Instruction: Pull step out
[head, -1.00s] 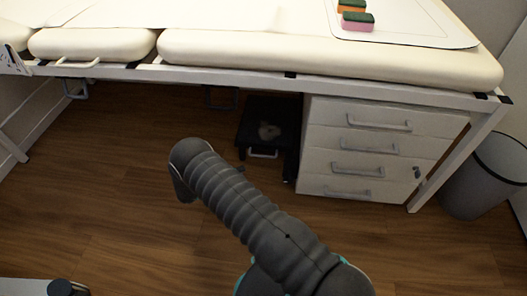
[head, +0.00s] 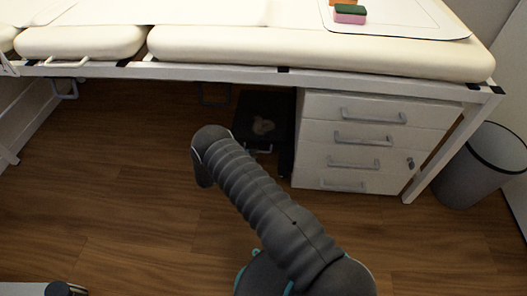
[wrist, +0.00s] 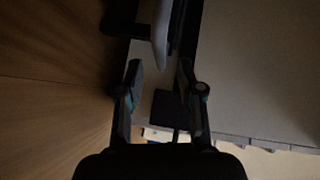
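The black step (head: 250,108) stands on the floor under the padded table, just left of the drawer cabinet. A pale patch lies on its top. Its front handle (head: 262,150) is partly covered by my arm in the head view. My gripper is hidden behind my arm there. In the wrist view my gripper (wrist: 159,66) has its two fingers apart. A pale grey bar-like piece (wrist: 160,35) shows beyond the fingertips, between them in the picture; I cannot tell whether it is the step's handle. No contact is visible. The wrist view is dark.
The white drawer cabinet (head: 350,140) stands close right of the step. The padded table (head: 320,52) overhangs both. A grey bin (head: 482,165) is at the far right. The wooden floor (head: 130,215) in front is clear.

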